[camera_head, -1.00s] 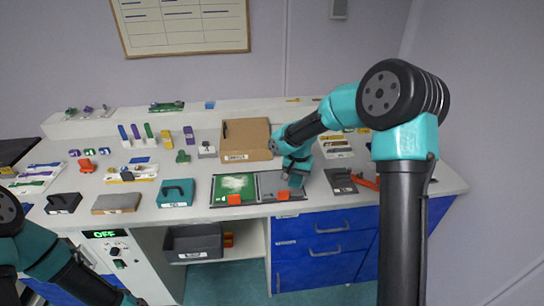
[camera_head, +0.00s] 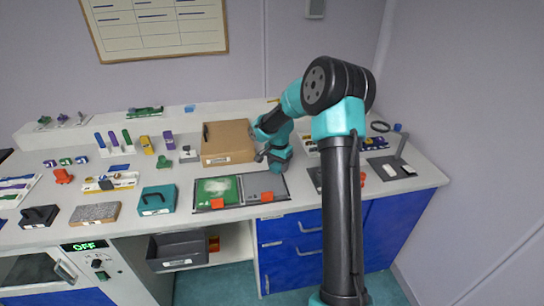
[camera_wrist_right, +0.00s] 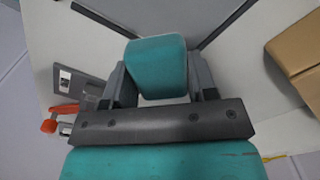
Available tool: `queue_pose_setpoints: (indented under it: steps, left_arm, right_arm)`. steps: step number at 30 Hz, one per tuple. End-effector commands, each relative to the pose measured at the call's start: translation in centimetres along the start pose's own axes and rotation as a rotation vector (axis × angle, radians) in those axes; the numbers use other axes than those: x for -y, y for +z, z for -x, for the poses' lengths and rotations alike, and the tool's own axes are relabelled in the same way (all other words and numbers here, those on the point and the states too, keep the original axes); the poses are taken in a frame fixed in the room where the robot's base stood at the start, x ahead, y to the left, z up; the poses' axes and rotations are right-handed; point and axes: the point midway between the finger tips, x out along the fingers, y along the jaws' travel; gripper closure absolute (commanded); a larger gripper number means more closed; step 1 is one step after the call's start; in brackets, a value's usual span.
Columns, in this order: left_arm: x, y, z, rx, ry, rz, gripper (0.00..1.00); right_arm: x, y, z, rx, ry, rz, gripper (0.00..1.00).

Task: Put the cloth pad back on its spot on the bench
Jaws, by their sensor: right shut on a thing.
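My right gripper (camera_head: 277,163) hangs over the bench, just right of the cardboard box and by the back right corner of the grey tray. In the right wrist view, its fingers (camera_wrist_right: 160,85) are shut on a teal rounded block, which looks like the cloth pad (camera_wrist_right: 158,65). In the head view, the pad is hard to tell from the teal gripper. The bare white bench top (camera_wrist_right: 232,75) shows around the pad, but I cannot tell if the pad touches it. My left gripper is not in view.
The cardboard box (camera_head: 227,142) stands left of the gripper. The green panel (camera_head: 217,191) and grey tray (camera_head: 262,187) lie in front. A grey plate with an upright piece (camera_head: 392,167) is to the right. A teal handled block (camera_head: 157,199) sits further left.

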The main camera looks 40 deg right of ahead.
Motion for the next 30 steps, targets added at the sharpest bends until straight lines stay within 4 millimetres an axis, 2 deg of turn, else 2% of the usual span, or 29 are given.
queue_pose_setpoints:
  steps: [8,30]
  left_arm:
    - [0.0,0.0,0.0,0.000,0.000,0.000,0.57]
    - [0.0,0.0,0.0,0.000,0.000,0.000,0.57]
  right_arm:
    - [0.4,-0.6,-0.1,0.000,0.001,0.002,0.70]
    - [6.2,-10.2,-1.2,-0.001,-0.001,0.001,0.70]
